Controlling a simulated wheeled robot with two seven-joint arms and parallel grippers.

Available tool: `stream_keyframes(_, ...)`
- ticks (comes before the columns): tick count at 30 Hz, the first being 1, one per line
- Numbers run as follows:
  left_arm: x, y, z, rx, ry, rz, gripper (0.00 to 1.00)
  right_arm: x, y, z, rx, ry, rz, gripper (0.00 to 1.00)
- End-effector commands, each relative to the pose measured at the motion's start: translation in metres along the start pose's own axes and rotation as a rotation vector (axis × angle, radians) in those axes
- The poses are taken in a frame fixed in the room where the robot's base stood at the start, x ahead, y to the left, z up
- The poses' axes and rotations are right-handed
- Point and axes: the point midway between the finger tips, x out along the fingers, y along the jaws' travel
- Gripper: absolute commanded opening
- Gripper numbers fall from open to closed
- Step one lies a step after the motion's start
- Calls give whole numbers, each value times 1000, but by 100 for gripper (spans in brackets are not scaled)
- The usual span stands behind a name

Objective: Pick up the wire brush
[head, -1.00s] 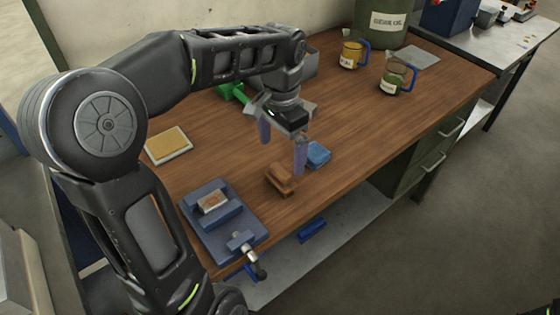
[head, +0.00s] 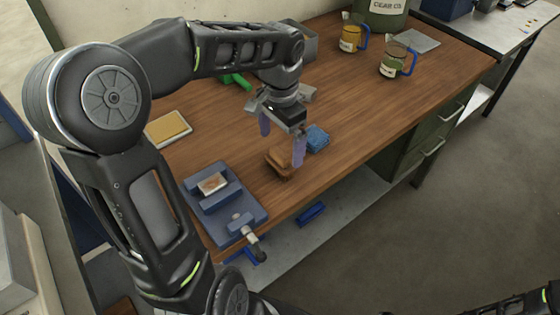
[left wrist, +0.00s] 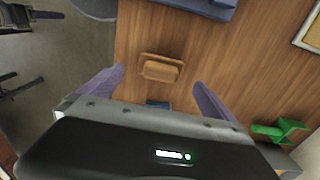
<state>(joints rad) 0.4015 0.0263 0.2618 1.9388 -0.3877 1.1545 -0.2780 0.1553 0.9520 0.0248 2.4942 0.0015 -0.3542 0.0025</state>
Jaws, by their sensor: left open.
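The wire brush appears to be the brown wooden block (head: 279,163) near the front edge of the bench, its bristles not clear. It also shows in the left wrist view (left wrist: 162,68), just ahead of and between my fingers. My left gripper (head: 282,143) is open and empty above the brush, its two purple fingers pointing down. One finger overlaps the brush's right end in the head view; I cannot tell whether they touch. In the left wrist view, dark parts with purplish tips at the far left may be my right gripper, too unclear to read.
A blue sponge-like block (head: 317,138) lies just right of the brush. A blue vise (head: 232,217) stands at the front left, a yellow pad (head: 168,128) behind it. A green object (head: 236,80) lies at the back. Two mugs stand farther right. The bench's right middle is clear.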

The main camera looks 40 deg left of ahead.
Motion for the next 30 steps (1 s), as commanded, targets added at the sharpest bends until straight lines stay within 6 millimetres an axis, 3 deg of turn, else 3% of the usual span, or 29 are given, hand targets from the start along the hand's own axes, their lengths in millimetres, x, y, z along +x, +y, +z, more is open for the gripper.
stream_keyframes(11, 46, 0, 1, 1, -1, 2, 100, -9, -2, 1, 2, -3, 3, 36)
stream_keyframes(30, 47, -1, 1, 0, 0, 1, 98, -8, -2, 1, 2, -3, 3, 36)
